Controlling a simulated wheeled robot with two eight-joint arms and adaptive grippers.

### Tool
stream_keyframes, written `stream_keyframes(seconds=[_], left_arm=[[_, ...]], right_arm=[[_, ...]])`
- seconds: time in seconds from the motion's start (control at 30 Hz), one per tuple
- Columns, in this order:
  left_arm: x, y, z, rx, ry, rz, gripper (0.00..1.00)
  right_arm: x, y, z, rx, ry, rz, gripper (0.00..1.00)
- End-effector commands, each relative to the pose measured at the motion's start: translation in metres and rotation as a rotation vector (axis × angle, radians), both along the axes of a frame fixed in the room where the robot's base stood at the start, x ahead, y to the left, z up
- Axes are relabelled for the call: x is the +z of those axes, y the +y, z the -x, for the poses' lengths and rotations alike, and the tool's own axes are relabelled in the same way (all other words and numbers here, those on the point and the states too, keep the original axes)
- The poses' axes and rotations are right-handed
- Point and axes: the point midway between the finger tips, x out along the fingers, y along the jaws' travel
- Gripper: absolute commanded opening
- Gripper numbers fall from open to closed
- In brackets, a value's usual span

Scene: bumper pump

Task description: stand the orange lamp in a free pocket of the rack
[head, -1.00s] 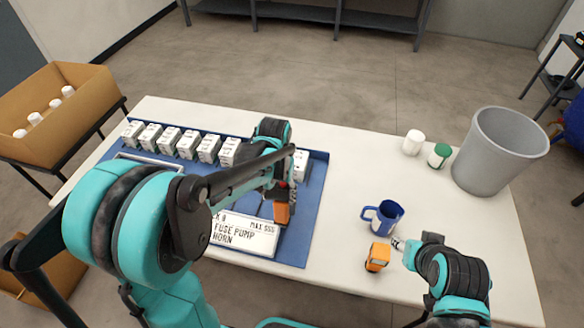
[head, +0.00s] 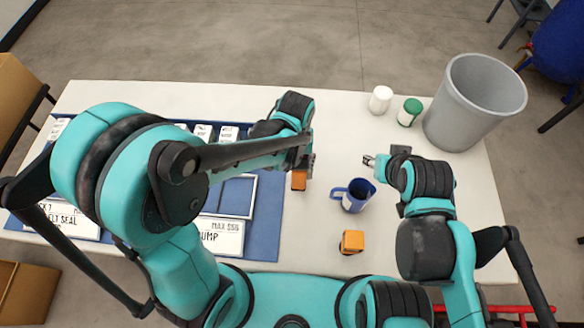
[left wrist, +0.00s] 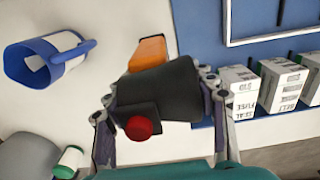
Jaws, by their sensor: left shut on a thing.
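My left gripper (left wrist: 160,110) is shut on a black thing with a red knob and an orange end, which looks like the orange lamp (left wrist: 149,53). In the head view its orange end (head: 299,181) shows below the gripper (head: 306,163), by the right edge of the blue board. The blue board (head: 265,225), perhaps the rack, has white-outlined areas, labels and a row of white boxes; my left arm hides much of it. My right gripper (head: 369,160) is above the table, up and right of the mug; its jaws are too small to judge.
A blue mug (head: 356,196) and a second orange block (head: 351,241) stand on the white table, right of the board. A white jar (head: 380,99), a green-lidded jar (head: 409,112) and a grey bin (head: 472,105) are at the far right. The table's back middle is clear.

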Motion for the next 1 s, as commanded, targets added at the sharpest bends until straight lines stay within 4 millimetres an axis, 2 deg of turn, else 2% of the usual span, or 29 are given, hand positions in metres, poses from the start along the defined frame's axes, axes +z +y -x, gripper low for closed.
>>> stream_keyframes(seconds=[0.3,0.67,0.7,0.77,1.0], left_arm=[[-0.038,0.000,0.000,0.000,0.000,0.000,0.00],[-0.040,0.000,0.000,0.000,0.000,0.000,0.00],[-0.041,0.000,0.000,0.000,0.000,0.000,0.58],[-0.040,0.000,0.000,0.000,0.000,0.000,0.74],[-0.040,0.000,0.000,0.000,0.000,0.000,0.76]], right_arm=[[-0.016,0.000,0.000,0.000,0.000,0.000,0.40],[-0.018,0.000,0.000,0.000,0.000,0.000,0.40],[-0.018,0.000,0.000,0.000,0.000,0.000,0.40],[-0.017,0.000,0.000,0.000,0.000,0.000,0.40],[-0.017,0.000,0.000,0.000,0.000,0.000,0.40]])
